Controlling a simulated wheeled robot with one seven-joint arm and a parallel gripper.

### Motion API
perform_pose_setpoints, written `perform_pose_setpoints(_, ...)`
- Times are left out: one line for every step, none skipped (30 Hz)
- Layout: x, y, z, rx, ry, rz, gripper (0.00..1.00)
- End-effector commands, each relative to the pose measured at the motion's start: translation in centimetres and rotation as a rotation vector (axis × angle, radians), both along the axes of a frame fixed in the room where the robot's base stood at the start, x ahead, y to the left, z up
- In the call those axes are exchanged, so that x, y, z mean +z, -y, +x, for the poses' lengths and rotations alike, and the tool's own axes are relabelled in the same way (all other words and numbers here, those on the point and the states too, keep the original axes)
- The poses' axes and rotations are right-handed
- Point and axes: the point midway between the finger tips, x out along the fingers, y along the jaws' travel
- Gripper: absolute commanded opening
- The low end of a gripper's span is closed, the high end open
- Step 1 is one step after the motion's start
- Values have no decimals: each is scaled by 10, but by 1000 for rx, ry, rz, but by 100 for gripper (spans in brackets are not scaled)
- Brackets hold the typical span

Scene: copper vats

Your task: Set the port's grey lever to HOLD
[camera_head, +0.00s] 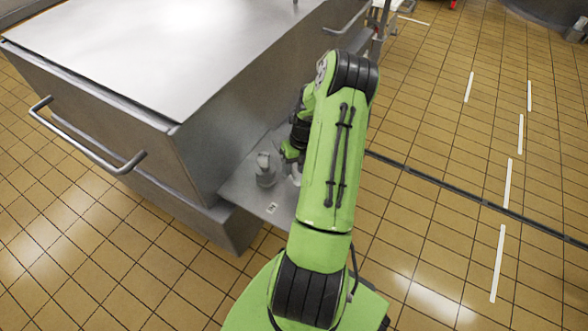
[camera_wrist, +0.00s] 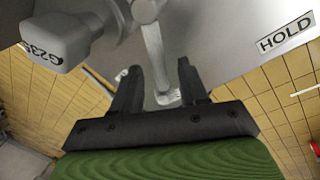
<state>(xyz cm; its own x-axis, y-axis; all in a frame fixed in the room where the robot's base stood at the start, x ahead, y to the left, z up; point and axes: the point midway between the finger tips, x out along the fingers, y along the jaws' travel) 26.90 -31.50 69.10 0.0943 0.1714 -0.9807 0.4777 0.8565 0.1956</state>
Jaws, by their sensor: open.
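The grey lever (camera_wrist: 153,55) hangs from the grey port fitting (camera_wrist: 145,10) in the wrist view, its end between my fingers. My gripper (camera_wrist: 160,67) is open, one finger on each side of the lever, with a gap to each. The HOLD label (camera_wrist: 285,35) is on the grey plate to the right, and the lever does not point at it. A grey block marked like "G235" (camera_wrist: 55,40) is at upper left. In the head view the grey fitting (camera_head: 265,170) stands on the plate, and my arm hides most of my gripper.
A large steel vat (camera_head: 130,60) with a bar handle (camera_head: 85,140) stands at left. The grey shelf (camera_head: 240,185) carries the fitting and a small white label (camera_head: 271,208).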

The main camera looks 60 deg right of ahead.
Motion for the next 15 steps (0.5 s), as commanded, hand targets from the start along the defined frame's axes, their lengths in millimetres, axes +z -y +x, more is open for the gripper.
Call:
perform_pose_setpoints(0,0,0,0,0,0,43)
perform_pose_setpoints(0,0,0,0,1,0,43)
perform_pose_setpoints(0,0,0,0,1,0,43)
perform_pose_setpoints(0,0,0,1,1,-1,43)
perform_pose_setpoints(0,0,0,0,0,-1,43)
perform_pose_setpoints(0,0,0,1,1,-1,43)
perform_pose_setpoints(0,0,0,1,1,-1,39)
perform_pose_setpoints(1,0,0,1,1,-1,34)
perform_pose_setpoints(1,0,0,1,1,-1,28)
perform_pose_setpoints(1,0,0,1,1,-1,23)
perform_pose_setpoints(1,0,0,1,1,-1,19)
perform_pose_setpoints(1,0,0,1,1,-1,13)
perform_pose_setpoints(1,0,0,1,1,-1,8)
perform_pose_setpoints(1,0,0,1,1,-1,3)
perform_pose_setpoints(1,0,0,1,1,-1,0)
